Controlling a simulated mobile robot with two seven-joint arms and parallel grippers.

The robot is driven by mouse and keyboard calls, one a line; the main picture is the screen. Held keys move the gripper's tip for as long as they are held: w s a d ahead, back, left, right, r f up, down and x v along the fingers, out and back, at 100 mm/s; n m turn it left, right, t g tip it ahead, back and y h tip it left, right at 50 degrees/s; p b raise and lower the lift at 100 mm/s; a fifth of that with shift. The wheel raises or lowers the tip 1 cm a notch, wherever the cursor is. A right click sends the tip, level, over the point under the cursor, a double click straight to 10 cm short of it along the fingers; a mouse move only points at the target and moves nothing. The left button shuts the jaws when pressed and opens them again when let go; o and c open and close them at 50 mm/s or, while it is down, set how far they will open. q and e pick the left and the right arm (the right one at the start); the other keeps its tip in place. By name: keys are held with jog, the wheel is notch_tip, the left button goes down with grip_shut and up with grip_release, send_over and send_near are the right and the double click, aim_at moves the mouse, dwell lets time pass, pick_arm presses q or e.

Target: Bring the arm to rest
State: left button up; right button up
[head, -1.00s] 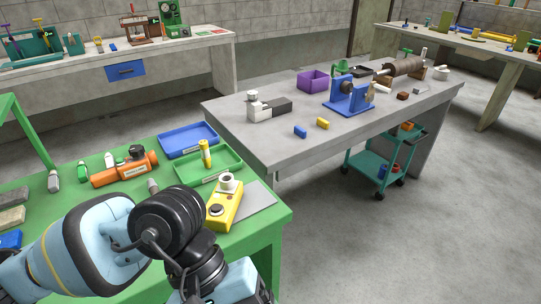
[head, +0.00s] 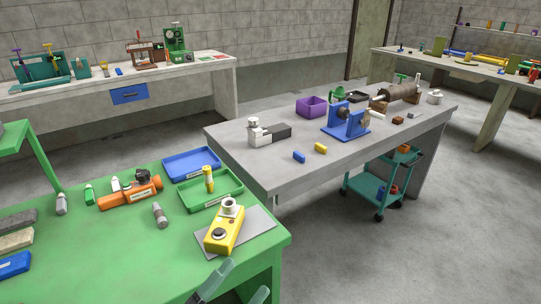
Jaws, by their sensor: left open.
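My left gripper (head: 245,279) shows at the bottom edge of the head view, only its two grey fingers in sight. The fingers are apart with nothing between them. They are in front of the near right part of the green bench (head: 110,255), below the yellow device (head: 225,228) in the picture and apart from it. The rest of my left arm is out of the frame. My right gripper is not in view.
The yellow device sits on a grey plate (head: 262,222). Behind it are a green tray (head: 228,200) holding a yellow cylinder, a blue tray (head: 190,165) and an orange tool (head: 125,194). A grey table (head: 300,175) stands beyond. Open floor (head: 400,255) lies at right.

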pick_arm(q)
jog(key=s+a+f+n+g+y, duration=0.1)
jog(key=s+a+f+n+y, duration=0.3)
jog(key=f, duration=0.4)
jog(key=s+a+f+n+g+y, duration=0.2)
jog(key=a+f+n+y, duration=0.2)
jog(key=f+n, duration=0.3)
jog(key=s+a+f+n+g+y, duration=0.1)
jog(key=s+a+f+n+y, duration=0.3)
jog(key=f, duration=0.4)
jog(key=s+a+f+n+g+y+p, duration=0.1)
jog(key=s+a+f+n+g, duration=0.2)
jog(key=s+f, duration=0.4)
jog(key=s+n+g, duration=0.1)
jog(key=s+n, duration=0.1)
jog(key=s, duration=0.1)
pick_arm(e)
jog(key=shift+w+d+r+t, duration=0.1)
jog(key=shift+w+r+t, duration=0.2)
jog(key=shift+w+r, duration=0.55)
pick_arm(q)
jog(key=shift+f, duration=0.1)
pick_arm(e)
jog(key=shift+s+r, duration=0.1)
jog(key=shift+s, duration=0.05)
